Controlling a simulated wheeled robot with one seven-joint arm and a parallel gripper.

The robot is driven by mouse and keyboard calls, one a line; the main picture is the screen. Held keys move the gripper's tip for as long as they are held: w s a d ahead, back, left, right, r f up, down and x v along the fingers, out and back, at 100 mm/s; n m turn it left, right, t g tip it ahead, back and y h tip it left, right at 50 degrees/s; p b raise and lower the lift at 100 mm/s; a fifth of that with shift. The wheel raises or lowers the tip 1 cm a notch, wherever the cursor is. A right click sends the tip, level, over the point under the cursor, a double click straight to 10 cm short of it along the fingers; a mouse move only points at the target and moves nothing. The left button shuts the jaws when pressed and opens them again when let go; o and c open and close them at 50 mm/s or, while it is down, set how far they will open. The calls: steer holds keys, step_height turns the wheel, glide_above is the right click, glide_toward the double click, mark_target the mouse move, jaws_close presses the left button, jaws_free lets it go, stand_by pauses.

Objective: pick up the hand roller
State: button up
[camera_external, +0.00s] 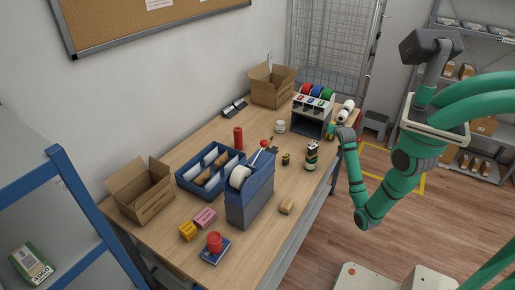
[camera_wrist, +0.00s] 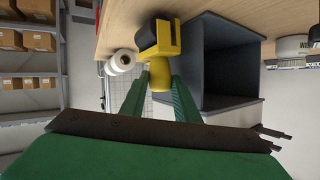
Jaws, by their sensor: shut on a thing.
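The hand roller (camera_wrist: 160,72) has a yellow frame and handle and a dark roller head. In the wrist view it stands out between the two green fingers of my gripper (camera_wrist: 159,80), which are shut on its handle. The roller head is close to the wooden table top; I cannot tell whether it touches. In the external view my gripper (camera_external: 334,135) is low at the table's right edge, beside a grey open-fronted bin, and the hand roller is small and mostly hidden there.
The grey bin (camera_wrist: 218,65) is right beside my fingers, and a white roll (camera_wrist: 121,61) is on their other side. A blue dispenser (camera_external: 250,195), blue tray and open cartons stand farther left.

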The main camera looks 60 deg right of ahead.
step_height(320, 180, up, 18)
steer(key=shift+f, duration=0.2)
stand_by(0.6)
